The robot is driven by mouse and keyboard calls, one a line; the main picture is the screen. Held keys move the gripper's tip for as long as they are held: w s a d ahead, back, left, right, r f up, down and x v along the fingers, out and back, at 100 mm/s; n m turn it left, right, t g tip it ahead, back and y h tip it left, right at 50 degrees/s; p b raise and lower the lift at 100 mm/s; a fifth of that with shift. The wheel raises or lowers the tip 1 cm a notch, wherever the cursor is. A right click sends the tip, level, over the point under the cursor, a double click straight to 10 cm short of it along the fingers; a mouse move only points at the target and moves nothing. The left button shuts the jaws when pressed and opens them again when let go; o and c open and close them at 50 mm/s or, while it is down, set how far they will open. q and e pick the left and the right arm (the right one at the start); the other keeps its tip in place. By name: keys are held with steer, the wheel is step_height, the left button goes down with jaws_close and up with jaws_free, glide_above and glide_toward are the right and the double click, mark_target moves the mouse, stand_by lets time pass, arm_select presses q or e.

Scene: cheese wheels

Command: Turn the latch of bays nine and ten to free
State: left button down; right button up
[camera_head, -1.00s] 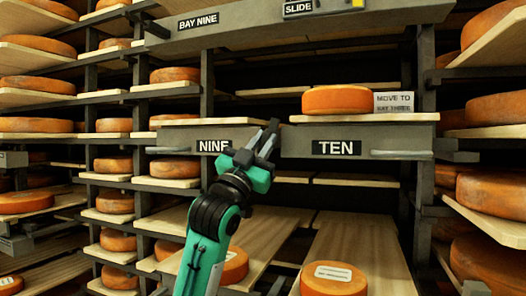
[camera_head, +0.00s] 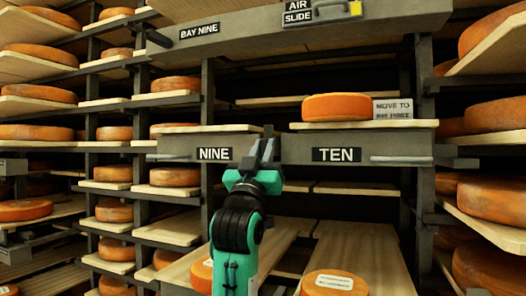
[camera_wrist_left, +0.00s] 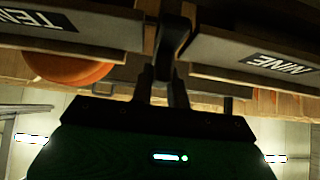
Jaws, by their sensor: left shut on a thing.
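The front board carries the labels NINE (camera_head: 214,154) and TEN (camera_head: 336,155). Between them a dark upright latch (camera_head: 268,131) stands at the middle of the boards; it also shows in the left wrist view (camera_wrist_left: 174,35), between the upside-down labels. My left gripper (camera_head: 264,152) is at this latch, its fingers pointing up and shut on it. The fingers show in the wrist view (camera_wrist_left: 160,85) on either side of the dark piece. The gripper hides the lower part of the latch, so its exact turn is hard to tell. My right gripper is not in view.
An orange cheese wheel (camera_head: 337,107) and a MOVE TO card (camera_head: 393,109) stand on the plank above TEN. Handles (camera_head: 401,160) stick out on the boards. Below, labelled wheels (camera_head: 333,283) lie on sloping planks. Racks of cheese flank both sides.

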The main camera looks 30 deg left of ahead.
arm_select(q)
steer(key=c, duration=1.4)
jaws_free()
steer(key=shift+w, duration=0.1)
steer(key=shift+o, duration=0.2)
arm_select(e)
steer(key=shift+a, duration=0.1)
